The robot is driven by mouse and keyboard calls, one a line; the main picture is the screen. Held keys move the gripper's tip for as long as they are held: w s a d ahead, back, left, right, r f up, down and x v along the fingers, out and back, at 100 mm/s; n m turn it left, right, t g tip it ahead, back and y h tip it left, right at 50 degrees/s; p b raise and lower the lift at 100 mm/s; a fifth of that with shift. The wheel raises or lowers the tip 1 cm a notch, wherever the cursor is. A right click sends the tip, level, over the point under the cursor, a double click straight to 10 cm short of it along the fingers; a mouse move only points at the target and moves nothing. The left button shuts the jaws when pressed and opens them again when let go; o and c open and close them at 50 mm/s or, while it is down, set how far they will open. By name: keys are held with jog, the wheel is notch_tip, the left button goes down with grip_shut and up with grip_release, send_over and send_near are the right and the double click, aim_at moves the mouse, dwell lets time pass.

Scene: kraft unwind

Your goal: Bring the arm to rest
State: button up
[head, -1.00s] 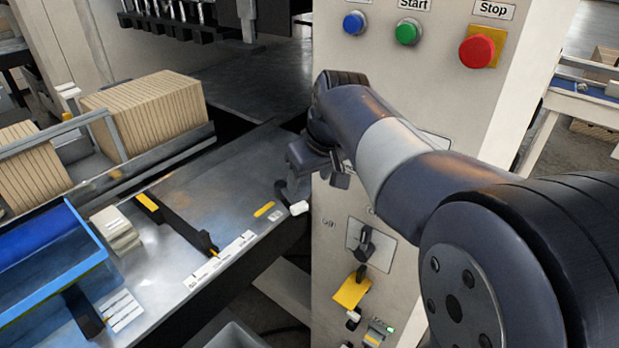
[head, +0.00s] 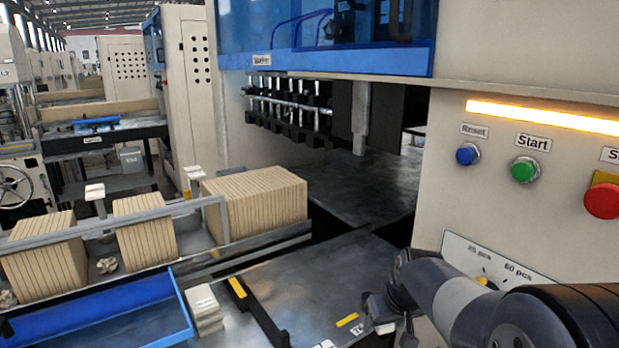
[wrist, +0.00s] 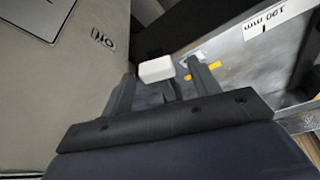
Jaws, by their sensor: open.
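My arm reaches in from the lower right of the head view. My gripper (head: 381,312) is low in that view, beside the machine's control panel and over the right end of the metal table (head: 305,285). In the wrist view my gripper (wrist: 165,80) has its fingers apart and nothing is clearly held. A white knob (wrist: 157,69) shows between the fingertips in that picture. It also shows just below the gripper in the head view (head: 385,328). I cannot tell whether the fingers touch it.
The control panel has a blue Reset button (head: 468,154), a green Start button (head: 525,169) and a red button (head: 603,201). Wood-coloured stacks (head: 255,207) stand behind a rail. A blue tray (head: 110,318) is at the lower left. The table's middle is clear.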

jog(key=shift+d, duration=0.15)
dwell(0.4)
jog(key=b+v, duration=0.1)
jog(key=v, duration=1)
jog(key=p+x, duration=0.1)
jog(key=x, duration=0.9)
jog(key=shift+w+f, duration=0.15)
jog(key=shift+f, duration=0.2)
jog(key=shift+w+a+f, duration=0.1)
jog(key=shift+a, duration=0.15)
jog(key=shift+a+m, duration=0.4)
jog(key=shift+m, duration=0.1)
jog(key=shift+s, duration=0.25)
